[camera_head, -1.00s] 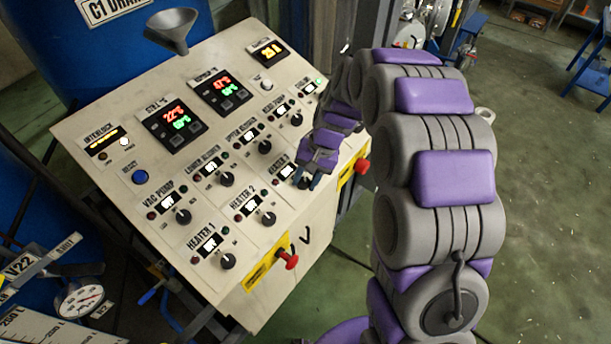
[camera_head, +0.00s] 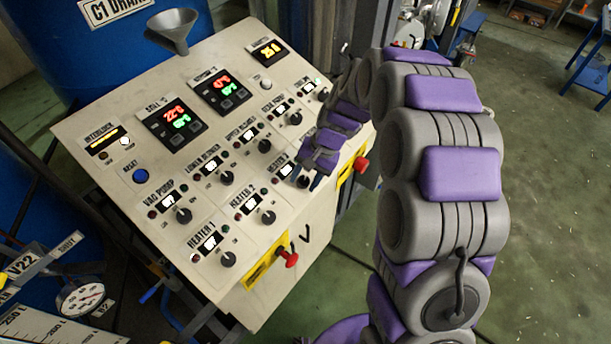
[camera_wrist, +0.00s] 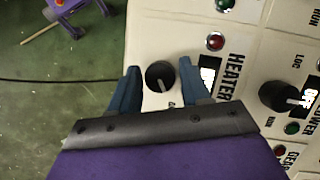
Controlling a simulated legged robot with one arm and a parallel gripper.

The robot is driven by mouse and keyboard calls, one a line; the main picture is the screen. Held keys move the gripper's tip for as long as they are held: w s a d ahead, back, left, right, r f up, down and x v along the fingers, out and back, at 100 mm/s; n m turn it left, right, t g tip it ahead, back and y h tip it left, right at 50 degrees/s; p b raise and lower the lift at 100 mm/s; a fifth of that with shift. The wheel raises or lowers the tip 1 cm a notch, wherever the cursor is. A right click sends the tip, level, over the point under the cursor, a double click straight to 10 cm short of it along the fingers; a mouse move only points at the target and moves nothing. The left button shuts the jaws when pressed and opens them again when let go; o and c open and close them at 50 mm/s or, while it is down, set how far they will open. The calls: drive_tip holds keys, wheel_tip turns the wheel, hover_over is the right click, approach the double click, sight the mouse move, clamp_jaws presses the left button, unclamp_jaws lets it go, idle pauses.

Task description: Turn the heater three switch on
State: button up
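The heater three switch is a black round knob (camera_wrist: 160,76) with a white pointer line, on the cream panel. In the wrist view it sits between my gripper's two blue fingers (camera_wrist: 160,84), with gaps on both sides. My gripper is open around it. A small lit display (camera_wrist: 208,74) beside the knob is partly covered by the right finger, so I cannot read it. The label beside it reads HEATER, its number hidden. In the head view my gripper (camera_head: 312,180) is over the front right part of the panel (camera_head: 100,160) and largely hides the knob.
The heater 2 knob (camera_head: 268,217) and heater 1 knob (camera_head: 228,259) are to the lower left. Red buttons on yellow plates (camera_head: 289,258) (camera_head: 361,164) stick out from the panel's front edge. A metal funnel (camera_head: 172,28) stands behind. Open floor (camera_head: 550,200) is to the right.

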drive_tip(key=shift+o, duration=1.2)
drive_tip(key=shift+w, duration=0.1)
drive_tip(key=b+v, duration=0.1)
drive_tip(key=v, duration=1.6)
drive_tip(key=shift+r, duration=0.1)
drive_tip(key=s+d+f+n+h+b, duration=0.1)
drive_tip(key=s+f+b, duration=0.4)
drive_tip(key=s, duration=0.6)
drive_tip(key=s+d+f+n+h+b, duration=0.1)
drive_tip(key=s+d+f+h+b, duration=0.1)
drive_tip(key=s+d+f+b, duration=0.2)
drive_tip(key=s+d+f+n+h+b, duration=0.1)
drive_tip(key=s+f+b, duration=0.4)
drive_tip(key=s, duration=1.5)
wheel_tip(320, 180, down, 4)
drive_tip(key=shift+d+f+b, duration=0.1)
drive_tip(key=shift+d+b, duration=0.2)
drive_tip(key=shift+d, duration=0.55)
